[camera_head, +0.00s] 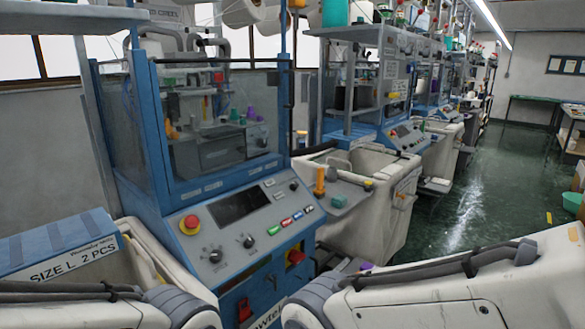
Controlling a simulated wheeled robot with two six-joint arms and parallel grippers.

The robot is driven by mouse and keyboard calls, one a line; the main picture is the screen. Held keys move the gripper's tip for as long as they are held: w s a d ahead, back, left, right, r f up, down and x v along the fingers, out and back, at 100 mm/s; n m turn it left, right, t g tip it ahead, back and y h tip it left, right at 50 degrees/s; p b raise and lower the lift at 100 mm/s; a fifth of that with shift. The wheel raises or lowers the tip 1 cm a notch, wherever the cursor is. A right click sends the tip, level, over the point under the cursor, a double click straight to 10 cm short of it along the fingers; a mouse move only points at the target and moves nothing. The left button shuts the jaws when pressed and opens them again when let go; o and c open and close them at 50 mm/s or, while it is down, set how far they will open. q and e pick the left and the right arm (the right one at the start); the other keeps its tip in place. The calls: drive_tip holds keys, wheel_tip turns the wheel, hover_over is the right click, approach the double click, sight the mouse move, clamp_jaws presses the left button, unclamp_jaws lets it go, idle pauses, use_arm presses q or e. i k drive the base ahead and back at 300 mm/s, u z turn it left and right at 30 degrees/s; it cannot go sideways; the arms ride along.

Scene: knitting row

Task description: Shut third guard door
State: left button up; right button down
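A row of blue-framed knitting machines runs from the left foreground into the back. The nearest machine has a clear guard door (222,120) in a blue frame, standing across its front above the control panel. The second machine (365,95) stands behind it to the right. A third machine (432,80) is farther back, small and partly hidden by the second; I cannot tell how its guard door stands. My two arms cross the bottom of the head view, left arm at lower left and right arm at lower right. Neither gripper is in view.
The near control panel (240,205) has red, green and blue buttons. Cream bins (375,222) stand beside the machines, and a bin with a "SIZE L" box (65,250) is at lower left. The green floor aisle (480,200) at right is open. A table (535,100) stands far back.

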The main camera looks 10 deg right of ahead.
sight(152, 74)
drive_tip(key=k, duration=0.8)
drive_tip(key=z, duration=0.9)
drive_tip(key=i, duration=1.35)
drive_tip(key=u, duration=0.55)
drive_tip(key=i, duration=0.55)
drive_tip(key=u, duration=0.5)
